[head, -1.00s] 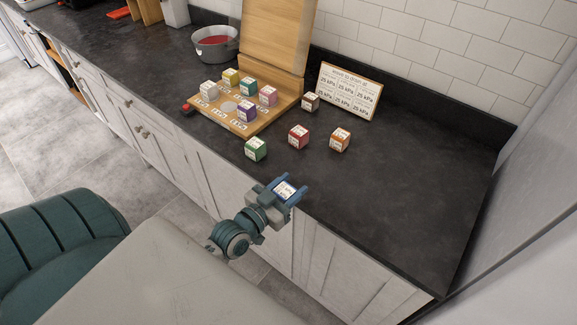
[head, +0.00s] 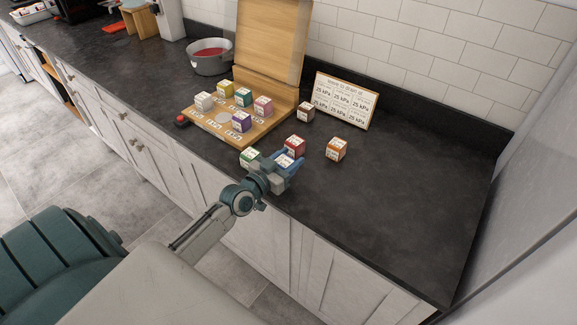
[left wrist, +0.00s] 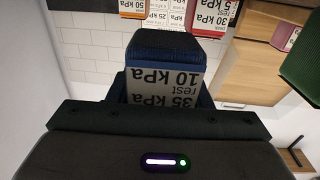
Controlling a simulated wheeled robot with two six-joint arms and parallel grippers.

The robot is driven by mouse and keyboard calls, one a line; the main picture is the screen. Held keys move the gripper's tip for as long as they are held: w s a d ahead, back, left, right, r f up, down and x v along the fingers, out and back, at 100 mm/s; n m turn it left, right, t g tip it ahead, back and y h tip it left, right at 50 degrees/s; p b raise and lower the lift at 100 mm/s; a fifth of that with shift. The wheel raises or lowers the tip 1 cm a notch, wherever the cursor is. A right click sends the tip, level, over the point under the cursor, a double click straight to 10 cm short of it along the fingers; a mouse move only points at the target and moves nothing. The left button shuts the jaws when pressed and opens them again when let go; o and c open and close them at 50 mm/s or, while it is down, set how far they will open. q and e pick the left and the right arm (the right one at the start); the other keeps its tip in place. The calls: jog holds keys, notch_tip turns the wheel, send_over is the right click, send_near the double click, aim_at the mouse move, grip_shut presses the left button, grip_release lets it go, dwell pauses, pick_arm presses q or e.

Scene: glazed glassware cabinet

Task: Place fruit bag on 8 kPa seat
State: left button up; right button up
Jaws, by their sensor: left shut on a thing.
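My left gripper (head: 287,166) is shut on a blue block (left wrist: 165,50) and holds it by the counter's front edge. In the left wrist view its white label reads upside down "35 kPa rest 10 kPa". The wooden seat board (head: 265,133) lies behind and left of the gripper. White, yellow, teal, pink and purple blocks stand on it, with printed labels along its front. A pale round spot (head: 222,119) on the board is bare. The seat figures are too small to read. No block can be told as the fruit bag. My right gripper is not in view.
A green block (head: 248,156), a red block (head: 295,144), an orange block (head: 337,149) and a brown block (head: 306,111) stand on the counter near the gripper. A kPa sign (head: 345,100) leans behind. A pot (head: 211,58) stands back left. The right counter is clear.

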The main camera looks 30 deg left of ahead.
aim_at(289, 162)
pick_arm(q)
jog(key=shift+w+a+f+b, duration=0.1)
jog(key=shift+w+a+b, duration=0.3)
jog(key=shift+w, duration=0.25)
notch_tip(289, 162, down, 3)
jog(key=shift+r+b, duration=0.1)
jog(key=shift+b, duration=0.8)
jog(key=shift+f+b, duration=0.35)
jog(key=o, duration=1.1)
jog(key=shift+r, duration=0.1)
